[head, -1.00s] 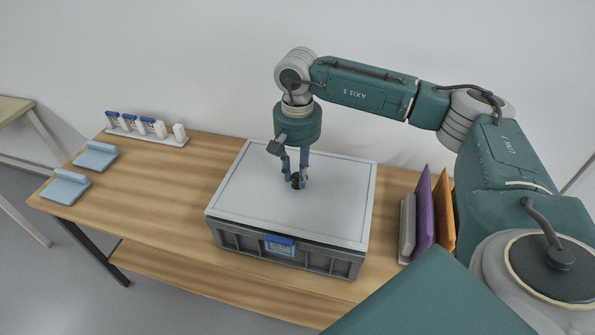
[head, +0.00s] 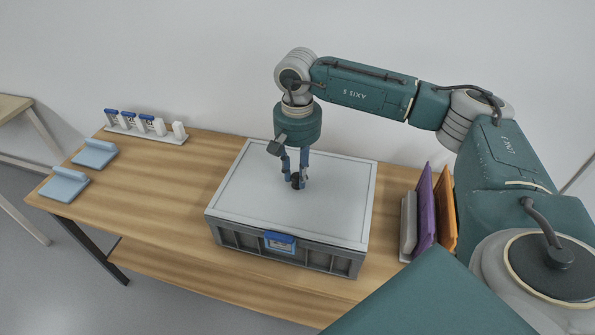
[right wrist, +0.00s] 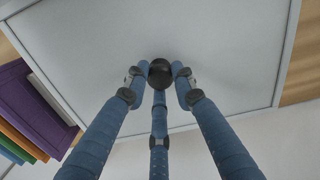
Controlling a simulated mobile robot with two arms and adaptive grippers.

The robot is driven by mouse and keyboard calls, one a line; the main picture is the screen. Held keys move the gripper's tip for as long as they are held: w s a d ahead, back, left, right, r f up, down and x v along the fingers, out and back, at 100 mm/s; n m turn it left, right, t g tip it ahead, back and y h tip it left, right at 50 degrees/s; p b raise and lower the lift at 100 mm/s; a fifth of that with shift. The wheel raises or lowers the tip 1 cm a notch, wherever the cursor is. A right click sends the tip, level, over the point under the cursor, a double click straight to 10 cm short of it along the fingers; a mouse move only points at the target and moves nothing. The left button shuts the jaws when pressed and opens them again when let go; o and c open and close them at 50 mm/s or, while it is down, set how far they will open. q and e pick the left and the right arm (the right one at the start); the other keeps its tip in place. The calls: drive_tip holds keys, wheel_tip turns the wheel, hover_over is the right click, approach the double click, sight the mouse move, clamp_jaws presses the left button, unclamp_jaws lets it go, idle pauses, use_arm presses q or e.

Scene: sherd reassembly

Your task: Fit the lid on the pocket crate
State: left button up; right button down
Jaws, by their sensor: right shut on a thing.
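The pocket crate (head: 311,257) is grey and stands on the wooden table, with a blue-topped label on its front. The pale grey lid (head: 263,195) covers its top and looks flush with the rim. My right gripper (head: 297,181) is shut on the dark round knob (right wrist: 160,72) at the middle of the lid. The lid (right wrist: 95,55) fills most of the right wrist view, with the three blue fingers around the knob. Whether the far edge is fully seated cannot be told. My left gripper is not in view.
Purple and orange upright panels (head: 424,208) stand close to the crate's right. A rack with several white, blue-topped pieces (head: 145,128) is at the back left. Two light-blue blocks (head: 65,186) lie at the left edge. The table (head: 165,195) left of the crate is clear.

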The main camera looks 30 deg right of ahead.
sight(297, 176)
drive_tip(key=shift+f, duration=0.2)
drive_tip(key=c, duration=1.4)
unclamp_jaws()
drive_tip(key=shift+o, duration=0.2)
wheel_tip(297, 176, up, 12)
